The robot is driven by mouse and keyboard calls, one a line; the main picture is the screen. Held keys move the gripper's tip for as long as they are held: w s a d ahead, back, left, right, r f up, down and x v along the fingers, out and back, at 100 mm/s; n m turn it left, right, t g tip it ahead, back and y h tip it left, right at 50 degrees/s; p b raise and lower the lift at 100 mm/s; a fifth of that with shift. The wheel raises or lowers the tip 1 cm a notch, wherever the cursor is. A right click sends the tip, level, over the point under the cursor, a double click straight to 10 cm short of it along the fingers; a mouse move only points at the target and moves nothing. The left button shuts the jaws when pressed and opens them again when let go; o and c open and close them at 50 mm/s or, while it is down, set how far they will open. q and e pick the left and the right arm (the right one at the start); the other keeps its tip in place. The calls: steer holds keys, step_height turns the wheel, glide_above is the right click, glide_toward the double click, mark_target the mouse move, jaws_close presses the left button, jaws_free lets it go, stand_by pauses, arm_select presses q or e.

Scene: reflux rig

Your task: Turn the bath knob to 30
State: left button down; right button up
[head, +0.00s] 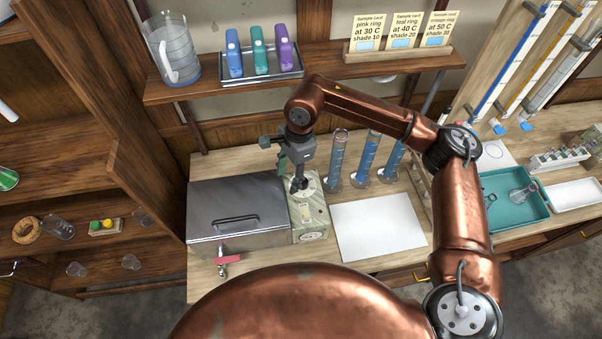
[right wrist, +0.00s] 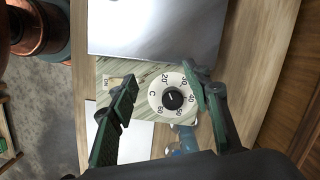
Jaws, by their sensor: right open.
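The bath knob (right wrist: 173,98) is black with a pale mark and sits in a round white dial (right wrist: 159,87) numbered in tens from 20 to 60. I cannot tell exactly which number its mark points at. The dial is on top of a pale green control box (head: 311,218) beside the steel bath (head: 237,212), whose lid is on. My right gripper (head: 288,168) is over the dial, pointing down. In the right wrist view my right gripper (right wrist: 160,80) is open, its fingers on either side of the dial and apart from the knob. My left gripper is not in view.
Tall glass cylinders (head: 370,150) with blue liquid stand close to the right of the box. A white sheet (head: 379,227) lies in front of them. A shelf (head: 330,82) with bottles, a jug and sample cards overhangs the back. A red-handled tap (head: 228,260) is on the bath's front.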

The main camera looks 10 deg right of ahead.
steer(key=h, duration=0.2)
glide_above(303, 181)
steer(key=shift+a+r+t, duration=0.2)
steer(key=shift+r+t, duration=0.1)
steer(key=shift+r, duration=0.1)
steer(key=shift+w+d+f, duration=0.1)
steer(key=shift+d+f, duration=0.1)
steer(key=shift+f, duration=0.05)
steer(key=shift+f+p, duration=0.35)
steer(key=shift+f, duration=3.15)
steer(key=shift+c, duration=0.6)
steer(key=c, duration=1)
